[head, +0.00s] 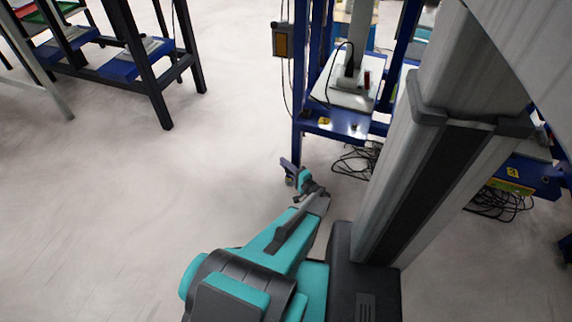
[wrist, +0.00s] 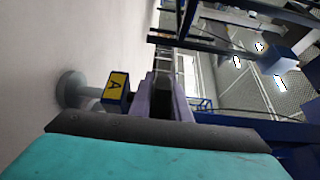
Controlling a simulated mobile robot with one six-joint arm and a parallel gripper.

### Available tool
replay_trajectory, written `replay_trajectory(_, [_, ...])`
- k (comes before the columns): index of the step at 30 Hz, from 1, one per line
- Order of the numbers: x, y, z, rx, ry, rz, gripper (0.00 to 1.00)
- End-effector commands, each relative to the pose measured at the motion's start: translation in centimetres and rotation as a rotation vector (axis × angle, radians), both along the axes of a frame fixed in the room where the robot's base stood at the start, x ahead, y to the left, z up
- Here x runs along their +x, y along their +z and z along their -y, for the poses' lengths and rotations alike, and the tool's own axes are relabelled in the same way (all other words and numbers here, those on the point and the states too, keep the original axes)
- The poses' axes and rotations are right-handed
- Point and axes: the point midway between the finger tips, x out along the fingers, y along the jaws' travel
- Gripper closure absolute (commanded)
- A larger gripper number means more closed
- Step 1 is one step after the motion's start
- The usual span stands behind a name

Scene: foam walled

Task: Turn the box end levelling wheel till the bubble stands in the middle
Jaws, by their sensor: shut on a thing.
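My gripper (head: 296,176) is low over the floor in the head view, by the foot of the blue post under the wall-side box. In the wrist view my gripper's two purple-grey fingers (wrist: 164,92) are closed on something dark. It appears to be the box end levelling wheel, mostly hidden by the fingers. Beside them is a dark block with a yellow label "A" (wrist: 117,87), and a grey round foot (wrist: 72,90) stands on the floor. The box (head: 282,42) with an orange face hangs on the post. I cannot make out the bubble.
The blue frame (head: 298,120) carries a white plate (head: 345,93) with a dark device and cable. Black cables (head: 357,160) lie on the floor beneath it. A dark table (head: 155,88) stands at the upper left. The floor to the left is clear.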

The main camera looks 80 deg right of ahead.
Motion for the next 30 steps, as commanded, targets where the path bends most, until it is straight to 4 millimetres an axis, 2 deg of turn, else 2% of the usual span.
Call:
replay_trajectory(18, [0.6,-0.3,-1.4,0.000,0.441,0.000,1.00])
replay_trajectory(30, [0.8,-0.5,-2.3,0.000,0.640,-0.001,1.00])
